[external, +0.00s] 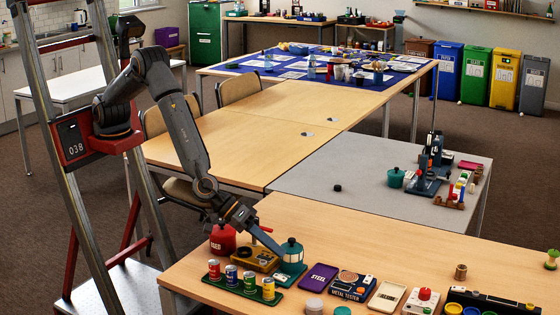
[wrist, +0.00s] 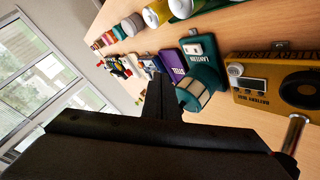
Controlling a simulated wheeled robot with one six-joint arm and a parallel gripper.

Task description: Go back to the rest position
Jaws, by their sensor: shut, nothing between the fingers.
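My gripper (external: 278,248) is at the end of my arm, over the near wooden table (external: 400,237). Its fingers point down and to the right. In the wrist view its dark fingers (wrist: 157,98) are together, with nothing seen between them. A teal lantern (external: 291,254) stands by the fingertips; it also shows in the wrist view (wrist: 205,60), just beyond the fingers. I cannot tell whether they touch it. A yellow battery tester (external: 254,258) lies to the left of the lantern.
A red can (external: 222,239) stands behind the tester. A green rack (external: 240,287) of small cans is in front. A purple box (external: 319,278), a metal tester (external: 353,285) and other items line the front edge.

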